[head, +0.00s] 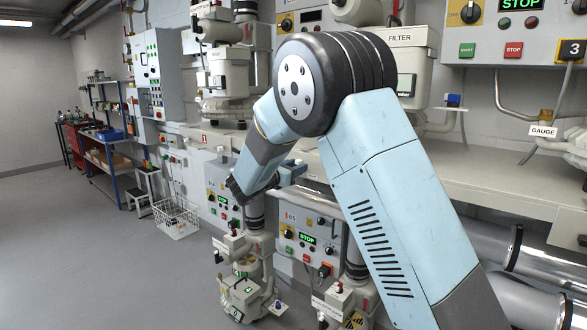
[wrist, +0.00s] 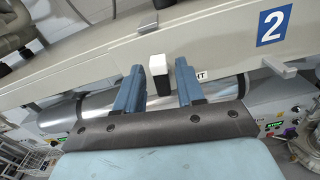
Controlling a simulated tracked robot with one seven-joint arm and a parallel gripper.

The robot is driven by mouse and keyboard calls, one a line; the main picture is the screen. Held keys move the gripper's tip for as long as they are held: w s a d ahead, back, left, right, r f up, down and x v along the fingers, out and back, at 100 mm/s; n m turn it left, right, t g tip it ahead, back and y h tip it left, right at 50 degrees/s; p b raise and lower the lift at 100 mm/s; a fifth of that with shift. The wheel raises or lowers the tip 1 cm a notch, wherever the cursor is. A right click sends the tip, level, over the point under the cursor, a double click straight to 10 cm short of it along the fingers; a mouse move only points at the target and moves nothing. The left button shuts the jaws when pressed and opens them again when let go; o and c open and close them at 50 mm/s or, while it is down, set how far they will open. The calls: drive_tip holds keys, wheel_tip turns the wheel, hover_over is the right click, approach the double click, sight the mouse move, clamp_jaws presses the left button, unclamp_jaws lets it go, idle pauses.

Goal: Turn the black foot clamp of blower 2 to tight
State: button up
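My gripper (wrist: 159,66) shows in the wrist view with its two blue fingers apart. Between the fingers is a small block (wrist: 157,64) with a white face and black sides, likely the black foot clamp. Gaps show on both sides of it, so the fingers do not appear to grip it. A label ending in "HT" is partly hidden behind the right finger. A blue "2" sign (wrist: 273,25) is on the pale beam to the right. In the head view my gripper (head: 291,171) is at the bench edge, and my arm hides much of blower 2; the clamp cannot be made out there.
A pale beam (wrist: 100,62) runs across the wrist view, with a shiny metal tube (wrist: 98,104) below it. In the head view, a control box (head: 307,238) and piping stand below the bench. Open floor (head: 90,265) lies to the left, with a wire basket (head: 176,218).

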clamp_jaws()
drive_tip(key=shift+a, duration=0.1)
drive_tip(key=shift+m, duration=0.3)
drive_tip(key=shift+s+d+f+m, duration=0.15)
drive_tip(key=shift+f+m, duration=0.1)
drive_tip(key=shift+m, duration=2.4)
drive_tip(key=shift+s+d+f+m, duration=0.1)
drive_tip(key=shift+d+f+m, duration=0.1)
drive_tip(key=shift+m, duration=2.4)
drive_tip(key=shift+s+d+f+m, duration=0.15)
drive_tip(key=shift+f+m, duration=0.1)
drive_tip(key=shift+m, duration=2.4)
drive_tip(key=shift+f, duration=0.1)
